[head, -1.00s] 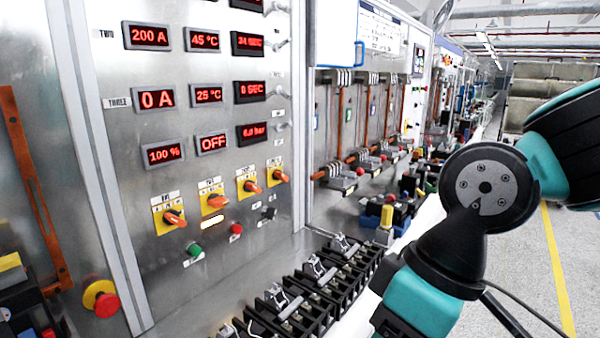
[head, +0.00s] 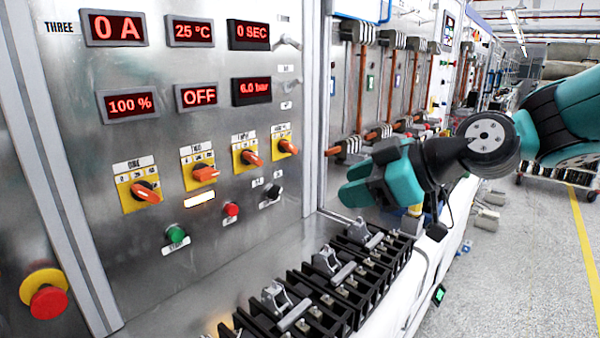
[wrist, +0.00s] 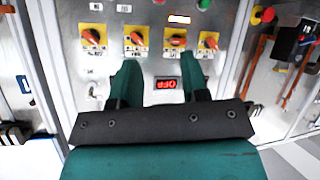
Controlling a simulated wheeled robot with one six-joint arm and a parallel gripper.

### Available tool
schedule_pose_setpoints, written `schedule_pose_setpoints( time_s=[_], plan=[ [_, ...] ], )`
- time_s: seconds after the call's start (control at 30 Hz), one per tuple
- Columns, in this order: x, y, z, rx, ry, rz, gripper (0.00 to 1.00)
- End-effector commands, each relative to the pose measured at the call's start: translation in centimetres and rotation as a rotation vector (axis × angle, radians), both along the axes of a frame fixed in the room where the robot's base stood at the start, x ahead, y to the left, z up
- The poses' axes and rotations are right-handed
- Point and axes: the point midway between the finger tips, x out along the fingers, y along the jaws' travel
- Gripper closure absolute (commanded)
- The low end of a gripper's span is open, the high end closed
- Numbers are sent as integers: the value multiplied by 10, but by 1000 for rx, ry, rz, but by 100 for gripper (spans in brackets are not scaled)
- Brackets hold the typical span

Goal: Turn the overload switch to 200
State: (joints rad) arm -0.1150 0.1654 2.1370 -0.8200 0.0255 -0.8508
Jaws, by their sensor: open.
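The control panel (head: 110,190) carries a row of orange rotary switches on yellow plates: far left (head: 146,192), second (head: 205,174), third (head: 250,158) and far right (head: 288,146). Their labels are too small to read surely, so I cannot tell which is the overload switch. My gripper (head: 352,182) is right of the row, apart from the panel, pointing left. In the wrist view, the panel is upside down. My gripper's teal fingers (wrist: 158,78) are spread and empty there, with the switch row (wrist: 135,38) beyond their tips.
A green button (head: 176,234), a red button (head: 231,209) and a black knob (head: 273,192) sit below the switches. A red emergency button (head: 47,300) is at lower left. Black breaker blocks (head: 330,285) stand on the ledge below my gripper. Displays read 0 A (head: 114,28) and OFF (head: 197,96).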

Motion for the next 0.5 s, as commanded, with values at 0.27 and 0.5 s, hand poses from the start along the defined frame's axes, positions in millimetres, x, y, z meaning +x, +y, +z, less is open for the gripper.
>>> schedule_pose_setpoints(
  time_s=[0.27,0.5],
  plan=[
    [120,-16,-21,129,-618,-33,58],
    [142,-3,-12,133,-696,-47,58]
  ],
)
